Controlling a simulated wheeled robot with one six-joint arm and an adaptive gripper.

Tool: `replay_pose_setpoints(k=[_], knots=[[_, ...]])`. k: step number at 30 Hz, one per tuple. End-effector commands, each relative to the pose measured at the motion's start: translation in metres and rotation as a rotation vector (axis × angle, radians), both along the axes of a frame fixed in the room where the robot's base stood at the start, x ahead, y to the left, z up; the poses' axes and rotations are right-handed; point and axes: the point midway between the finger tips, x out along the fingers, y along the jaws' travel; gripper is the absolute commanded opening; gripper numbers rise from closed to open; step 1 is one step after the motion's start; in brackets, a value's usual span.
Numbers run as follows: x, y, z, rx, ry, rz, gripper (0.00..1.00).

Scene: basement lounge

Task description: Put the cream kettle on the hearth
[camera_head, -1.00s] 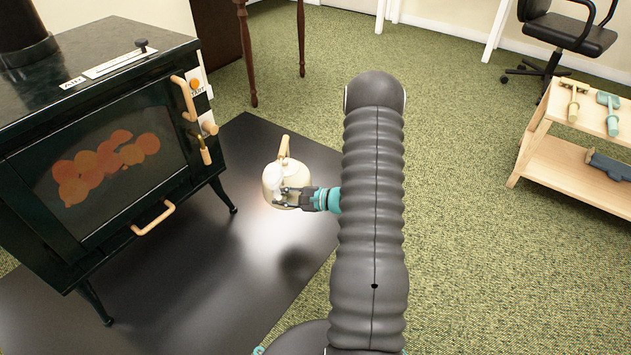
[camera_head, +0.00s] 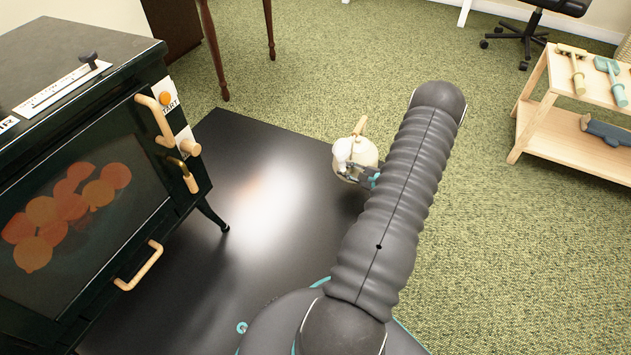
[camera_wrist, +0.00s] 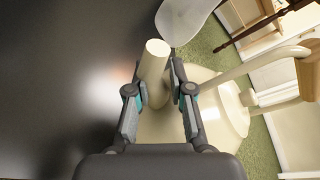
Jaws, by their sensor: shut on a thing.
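The cream kettle (camera_head: 362,152) is at the right edge of the hearth in the head view, its pale wooden handle pointing up. The hearth (camera_head: 262,190) is the glossy black floor plate under and beside the stove. My gripper (camera_head: 352,172) is at the near side of the kettle. In the wrist view my gripper (camera_wrist: 160,88) is shut on a cream cylindrical part of the kettle (camera_wrist: 222,102), with the round body behind. The dark hearth (camera_wrist: 60,80) fills the left of that view. I cannot tell whether the kettle touches the floor; my arm hides part of the hearth edge.
A wooden shelf (camera_head: 560,150) with toy tools is at right. Dark table legs (camera_head: 213,50) and an office chair (camera_head: 530,30) stand behind. Green carpet between is clear.

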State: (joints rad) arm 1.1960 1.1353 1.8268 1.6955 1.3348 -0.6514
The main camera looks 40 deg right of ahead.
Motion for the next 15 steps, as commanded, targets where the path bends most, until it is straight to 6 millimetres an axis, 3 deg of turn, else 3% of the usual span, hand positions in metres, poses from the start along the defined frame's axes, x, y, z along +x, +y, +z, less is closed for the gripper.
replay_pose_setpoints(k=[5, 15], knots=[[0.006, -0.001, -0.008, -0.002, -0.004, -0.010, 0.00], [0.057, 0.019, -0.042, -0.004, -0.004, -0.010, 0.00]])
